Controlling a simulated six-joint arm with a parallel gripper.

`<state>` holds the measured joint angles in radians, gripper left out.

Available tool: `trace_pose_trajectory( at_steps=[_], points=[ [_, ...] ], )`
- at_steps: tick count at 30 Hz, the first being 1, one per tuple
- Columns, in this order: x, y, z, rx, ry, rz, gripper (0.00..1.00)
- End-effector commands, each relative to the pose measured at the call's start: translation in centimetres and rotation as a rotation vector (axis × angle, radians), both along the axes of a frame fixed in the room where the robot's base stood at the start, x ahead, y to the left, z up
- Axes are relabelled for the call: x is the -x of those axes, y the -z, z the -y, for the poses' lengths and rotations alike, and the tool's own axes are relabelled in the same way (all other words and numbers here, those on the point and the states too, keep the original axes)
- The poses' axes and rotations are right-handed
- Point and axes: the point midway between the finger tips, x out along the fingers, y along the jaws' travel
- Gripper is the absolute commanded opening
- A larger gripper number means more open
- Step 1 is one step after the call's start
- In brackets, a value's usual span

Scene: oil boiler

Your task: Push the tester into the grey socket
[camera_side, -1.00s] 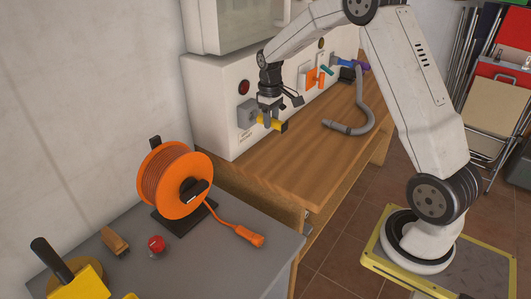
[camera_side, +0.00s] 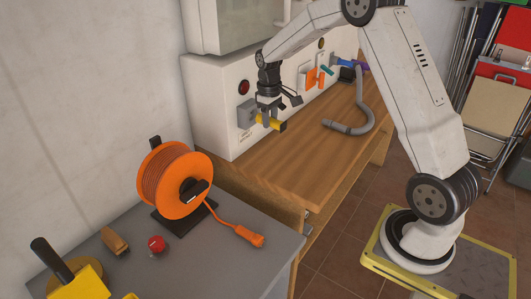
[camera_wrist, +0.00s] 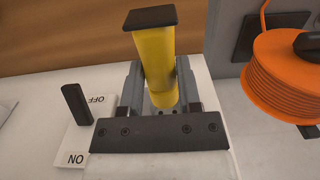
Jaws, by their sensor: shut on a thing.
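The tester is yellow with a dark end cap. It shows in the side view (camera_side: 273,123) and in the wrist view (camera_wrist: 154,55). My gripper (camera_side: 267,112) is shut on the tester, with a finger on each side of it in the wrist view (camera_wrist: 158,98). The grey socket (camera_side: 246,112) is on the white front panel, directly behind the tester and my gripper. The tester points at the socket. The contact between them is hidden by my gripper, so I cannot tell how deep the tester sits.
An ON/OFF switch (camera_wrist: 78,115) with a black lever is beside my gripper. A red button (camera_side: 243,87) is above the socket. The wooden bench (camera_side: 270,160) is clear below; a grey hose (camera_side: 360,115) lies farther right. An orange cable reel (camera_side: 175,180) stands on the grey table.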

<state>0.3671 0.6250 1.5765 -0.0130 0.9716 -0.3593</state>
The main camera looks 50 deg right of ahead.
Motion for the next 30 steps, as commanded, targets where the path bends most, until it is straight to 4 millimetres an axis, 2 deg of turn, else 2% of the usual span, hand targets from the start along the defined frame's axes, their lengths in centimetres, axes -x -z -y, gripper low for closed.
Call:
trace_pose_trajectory(
  at_steps=[30],
  points=[
    [-2.2, 0.0, 0.0, 0.000, 0.000, 0.000, 0.00]
  ],
)
